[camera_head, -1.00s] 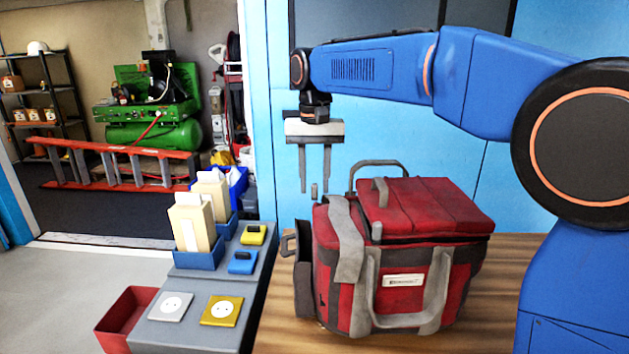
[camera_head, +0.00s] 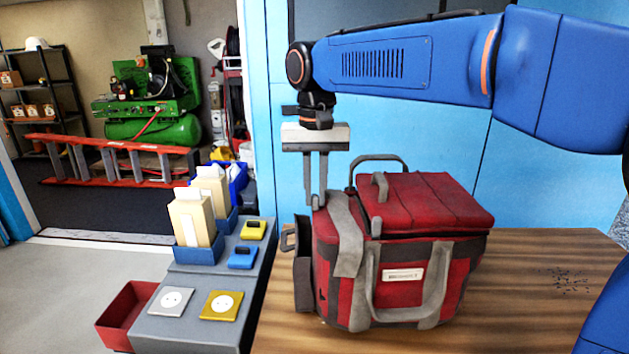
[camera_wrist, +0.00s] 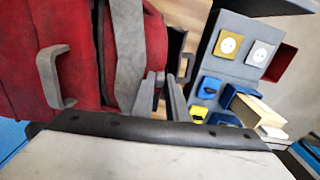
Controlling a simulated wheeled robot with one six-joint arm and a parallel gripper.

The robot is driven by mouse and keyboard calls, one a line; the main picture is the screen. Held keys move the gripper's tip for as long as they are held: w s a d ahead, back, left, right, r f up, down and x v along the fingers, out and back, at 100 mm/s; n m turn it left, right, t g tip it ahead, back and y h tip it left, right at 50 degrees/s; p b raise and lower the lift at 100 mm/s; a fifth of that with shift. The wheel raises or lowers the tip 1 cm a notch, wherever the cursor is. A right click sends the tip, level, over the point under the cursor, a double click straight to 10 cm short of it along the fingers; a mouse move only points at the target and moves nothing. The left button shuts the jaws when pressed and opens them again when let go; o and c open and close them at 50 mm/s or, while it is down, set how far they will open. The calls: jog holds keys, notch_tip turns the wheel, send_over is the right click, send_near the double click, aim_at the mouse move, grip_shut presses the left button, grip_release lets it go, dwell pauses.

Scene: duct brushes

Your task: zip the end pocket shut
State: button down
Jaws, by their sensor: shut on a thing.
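A red and grey bag (camera_head: 425,205) stands upright on the wooden table, with its lid down. The dark end pocket (camera_head: 303,270) is on its left end, with a small grey loop (camera_head: 288,240) sticking out to the left. My gripper (camera_head: 316,198) points straight down at the top left corner of the bag, above the end pocket. Its fingers are close together, shut on the small grey zip pull, which they mostly hide. In the wrist view the fingers (camera_wrist: 174,85) reach the bag's end beside a grey strap (camera_wrist: 128,50).
A grey bench (camera_head: 190,330) left of the bag holds socket plates, blue and yellow pieces, and blue bins with cartons. A red tray (camera_head: 130,315) is at its left. A grey handle (camera_head: 380,187) stands up from the lid.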

jog(key=s, duration=0.7)
jog(key=shift+s+d, duration=0.2)
jog(key=shift+s, duration=0.15)
jog(key=c, duration=1.7)
grip_release()
jog(key=shift+c, duration=0.2)
notch_tip(320, 180, up, 17)
jog(key=shift+r, duration=0.2)
